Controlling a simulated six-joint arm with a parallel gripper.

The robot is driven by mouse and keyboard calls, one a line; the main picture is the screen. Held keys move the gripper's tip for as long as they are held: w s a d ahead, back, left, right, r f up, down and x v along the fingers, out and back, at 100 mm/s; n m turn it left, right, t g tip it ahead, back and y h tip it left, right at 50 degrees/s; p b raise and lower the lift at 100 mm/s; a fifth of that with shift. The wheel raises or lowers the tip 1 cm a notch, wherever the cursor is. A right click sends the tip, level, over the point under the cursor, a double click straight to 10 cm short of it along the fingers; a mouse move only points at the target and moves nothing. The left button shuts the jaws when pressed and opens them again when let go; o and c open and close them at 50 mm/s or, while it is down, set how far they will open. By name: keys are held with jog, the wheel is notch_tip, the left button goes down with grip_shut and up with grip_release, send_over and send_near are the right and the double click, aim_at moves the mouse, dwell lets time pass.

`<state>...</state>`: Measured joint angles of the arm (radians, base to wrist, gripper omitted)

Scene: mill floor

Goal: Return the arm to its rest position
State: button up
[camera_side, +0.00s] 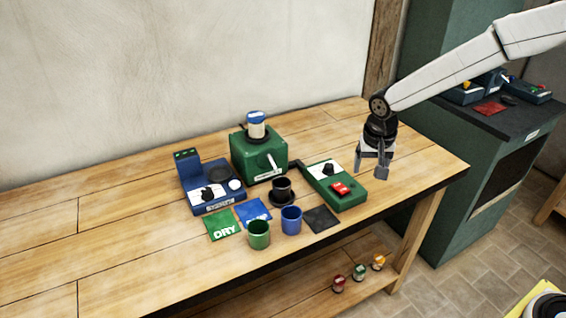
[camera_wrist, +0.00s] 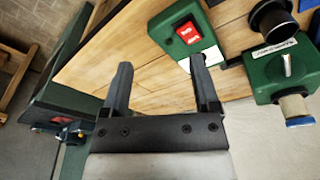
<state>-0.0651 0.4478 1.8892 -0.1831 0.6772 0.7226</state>
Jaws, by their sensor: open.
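My gripper (camera_side: 372,170) hangs above the right end of the wooden table (camera_side: 60,235), fingers pointing down, apart and with nothing between them. In the wrist view, the two fingers of my gripper (camera_wrist: 163,80) are spread, with bare table planks beyond them. My arm reaches in from the upper right in the side view. A green device with a red switch (camera_side: 341,188) stands on the table to the left of my gripper; it also shows in the wrist view (camera_wrist: 187,33).
A green machine (camera_side: 250,160) with a blue-capped jar (camera_side: 256,125), a blue device (camera_side: 206,195), a green cup (camera_side: 259,235), a blue cup (camera_side: 291,220) and a black cup (camera_side: 282,188) stand on the table. A dark-topped green cabinet (camera_side: 445,190) is at the right. The table's left part is clear.

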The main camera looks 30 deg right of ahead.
jog(key=s+n+t+y, duration=0.1)
jog(key=s+n, duration=0.5)
jog(key=s, duration=1.1)
jog(key=shift+s+d+f, duration=0.15)
jog(key=shift+d+f, duration=0.3)
